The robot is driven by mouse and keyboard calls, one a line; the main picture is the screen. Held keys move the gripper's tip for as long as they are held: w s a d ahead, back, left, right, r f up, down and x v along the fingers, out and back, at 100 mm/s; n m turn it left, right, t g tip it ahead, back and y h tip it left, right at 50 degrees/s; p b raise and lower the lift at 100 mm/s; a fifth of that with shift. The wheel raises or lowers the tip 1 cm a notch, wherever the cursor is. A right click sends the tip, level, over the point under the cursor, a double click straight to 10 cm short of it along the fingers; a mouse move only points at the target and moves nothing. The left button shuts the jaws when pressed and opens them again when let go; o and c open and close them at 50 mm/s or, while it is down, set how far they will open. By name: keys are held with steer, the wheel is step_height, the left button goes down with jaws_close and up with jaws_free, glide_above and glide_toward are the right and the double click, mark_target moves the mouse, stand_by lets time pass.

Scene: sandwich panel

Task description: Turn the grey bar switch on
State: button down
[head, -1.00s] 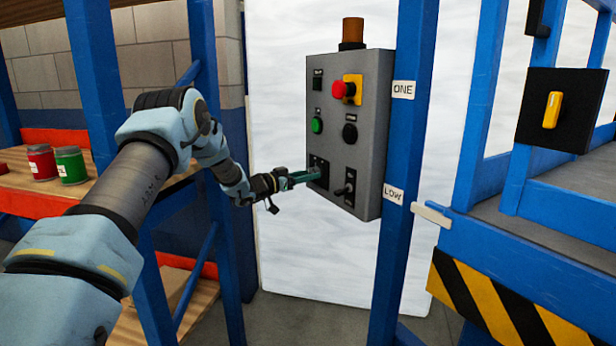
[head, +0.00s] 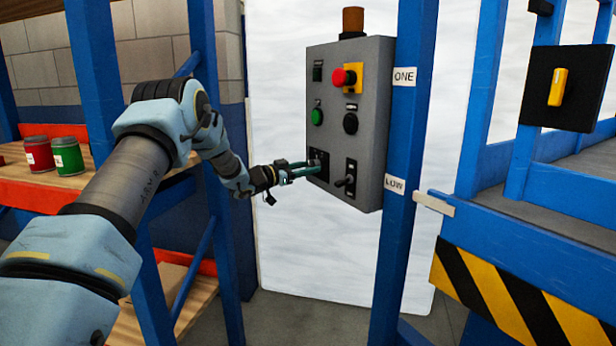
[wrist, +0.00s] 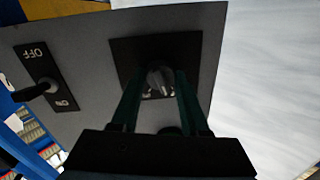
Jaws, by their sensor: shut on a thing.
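The grey bar switch (wrist: 158,82) sits on a square black plate at the lower left of the grey control box (head: 372,100). In the wrist view, the two dark green fingers of my gripper (wrist: 160,88) lie on either side of the bar, closed on it. The bar looks tilted from straight up in that view, and its lower part and any marks there are hidden. In the head view, my gripper (head: 315,166) reaches the box from the left, and its fingers cover much of the switch.
A black toggle lever (head: 346,181), marked OFF in the wrist view, is close right of the switch. Above are a green button (head: 317,117), a black knob (head: 351,123) and a red stop button (head: 340,77). A blue post (head: 404,150) stands right of the box.

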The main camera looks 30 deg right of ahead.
steer(key=m+b, duration=0.5)
steer(key=b, duration=0.1)
steer(key=m+b, duration=0.5)
steer(key=b, duration=0.1)
steer(key=shift+w+f+g+h, duration=0.15)
steer(key=shift+g+h, duration=0.15)
steer(key=shift+c, duration=2)
jaws_free()
steer(key=a, duration=1.1)
steer(key=shift+s+f+b, duration=0.25)
steer(key=shift+s+b, duration=0.15)
steer(key=shift+b, duration=0.05)
steer(key=shift+d, duration=0.1)
